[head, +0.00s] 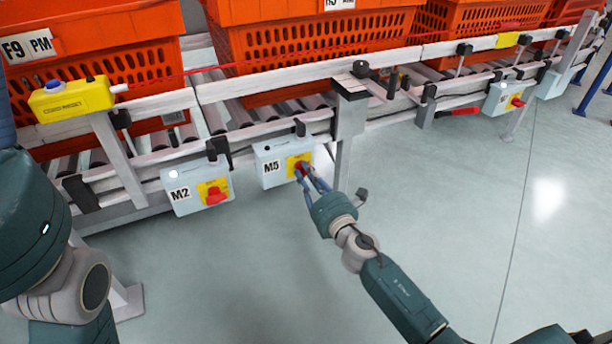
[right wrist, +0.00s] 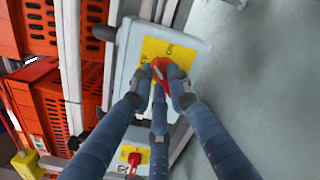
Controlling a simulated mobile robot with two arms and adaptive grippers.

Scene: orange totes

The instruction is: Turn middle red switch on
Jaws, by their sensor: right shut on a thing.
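The middle red switch (right wrist: 163,73) is a red rotary knob on a yellow plate on the front of the grey M5 box (head: 270,168). In the right wrist view its yellow plate carries lettering, partly covered by my fingers. My right gripper (head: 306,172) is shut on the red knob, with its blue fingers around it; the fingers also show in the right wrist view (right wrist: 163,92). The knob looks tilted in the right wrist view, and its exact setting is hard to tell. My left gripper is not in view; only my left arm shows at the left edge.
The M2 box (head: 180,192) with its red knob (head: 216,196) hangs left of M5. Another switch box (head: 500,98) is at the right. A conveyor rail runs above with orange totes (head: 320,45). A yellow box (head: 71,98) sits on the rail. The floor at right is clear.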

